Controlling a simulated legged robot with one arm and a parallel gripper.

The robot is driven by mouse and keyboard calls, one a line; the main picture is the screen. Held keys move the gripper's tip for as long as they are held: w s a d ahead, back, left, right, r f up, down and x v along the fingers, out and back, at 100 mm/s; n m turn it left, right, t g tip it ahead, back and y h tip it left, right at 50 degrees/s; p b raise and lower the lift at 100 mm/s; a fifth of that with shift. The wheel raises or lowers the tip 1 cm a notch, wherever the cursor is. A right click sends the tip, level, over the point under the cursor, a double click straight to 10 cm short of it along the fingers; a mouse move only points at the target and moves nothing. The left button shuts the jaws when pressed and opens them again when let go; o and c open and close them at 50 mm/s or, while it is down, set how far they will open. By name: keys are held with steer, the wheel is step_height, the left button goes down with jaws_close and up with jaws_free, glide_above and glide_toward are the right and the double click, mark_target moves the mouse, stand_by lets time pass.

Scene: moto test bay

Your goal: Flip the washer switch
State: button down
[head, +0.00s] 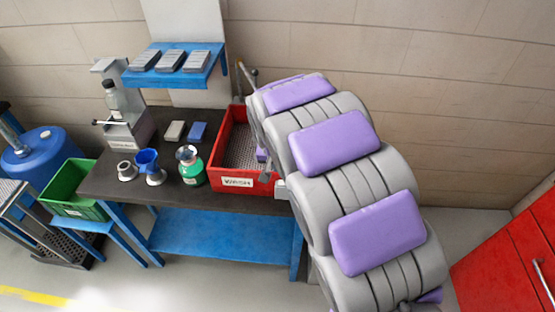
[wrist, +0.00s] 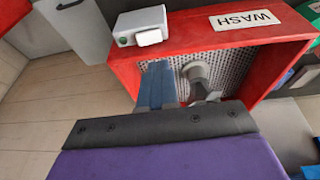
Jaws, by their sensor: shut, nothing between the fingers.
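The washer is a red basin (head: 231,135) with a WASH label, at the right end of the dark bench. In the wrist view the red basin (wrist: 245,78) fills the upper right, its perforated floor showing. A pale switch box (wrist: 127,32) is beside the basin's rim, with a small green light and a white rocker (wrist: 149,37). Only a sliver of this box (head: 281,188) shows in the head view. My gripper (wrist: 160,123) is shut and empty, its purple and dark edge below the box and apart from it. In the head view my arm mostly hides it.
A blue shelf (head: 150,78) hangs above. A red cabinet (head: 500,262) is at the right. A grey part (wrist: 195,72) sits inside the basin.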

mark_target(281, 182)
steer(key=x, duration=0.2)
steer(key=b+x, duration=0.1)
steer(key=x, duration=0.1)
steer(key=s+x, duration=0.1)
steer(key=x, duration=0.2)
steer(key=shift+d+f, duration=0.2)
